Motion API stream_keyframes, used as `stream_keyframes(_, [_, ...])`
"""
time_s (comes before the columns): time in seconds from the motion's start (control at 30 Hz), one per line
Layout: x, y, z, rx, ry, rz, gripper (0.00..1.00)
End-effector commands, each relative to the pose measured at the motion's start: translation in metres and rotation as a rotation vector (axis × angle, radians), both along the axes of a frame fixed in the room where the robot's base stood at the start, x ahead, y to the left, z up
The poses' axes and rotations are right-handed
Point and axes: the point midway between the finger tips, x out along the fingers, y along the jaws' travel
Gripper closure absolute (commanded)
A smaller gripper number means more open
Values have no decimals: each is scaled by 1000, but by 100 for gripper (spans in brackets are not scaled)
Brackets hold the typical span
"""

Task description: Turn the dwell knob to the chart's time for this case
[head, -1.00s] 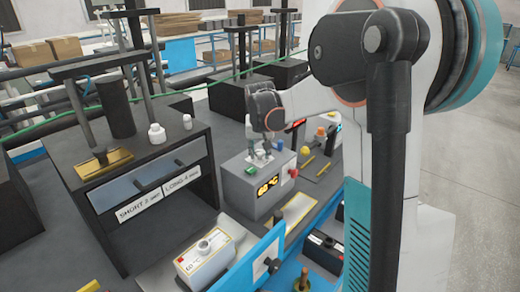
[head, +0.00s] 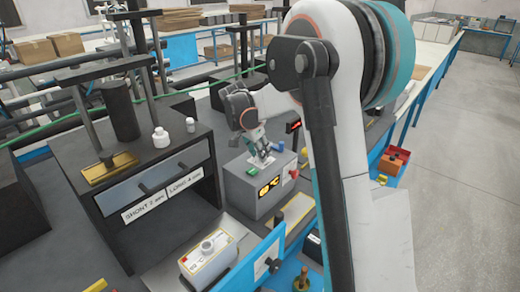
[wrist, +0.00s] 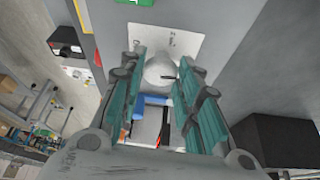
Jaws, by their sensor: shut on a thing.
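The dwell knob (wrist: 162,70) is pale grey with a small dark pointer mark. It stands on a white dial plate (wrist: 180,42) on top of a grey control box (head: 248,192). My gripper (head: 262,158) is shut on the knob, and in the wrist view its teal fingers (wrist: 163,88) lie on both sides of it. The dial marks are too small to read. Two white labels, SHORT (head: 145,207) and LONG (head: 185,180), with minutes too small to read surely, are on the dark cabinet. A white case (head: 210,255) with a yellow-edged label sits in front.
White bottles (head: 161,138) stand on the cabinet. A blue panel (head: 262,258) is close in front. The floor (head: 455,180) at right is clear.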

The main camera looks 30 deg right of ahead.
Motion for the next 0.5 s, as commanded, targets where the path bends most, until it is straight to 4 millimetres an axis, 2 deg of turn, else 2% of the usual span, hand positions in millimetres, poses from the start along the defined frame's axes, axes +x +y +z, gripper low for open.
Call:
stream_keyframes(0.2, [1, 1, 0, 0, 1, -105, 93])
stream_keyframes(0.5, [2, 1, 0, 1, 1, -164, 93])
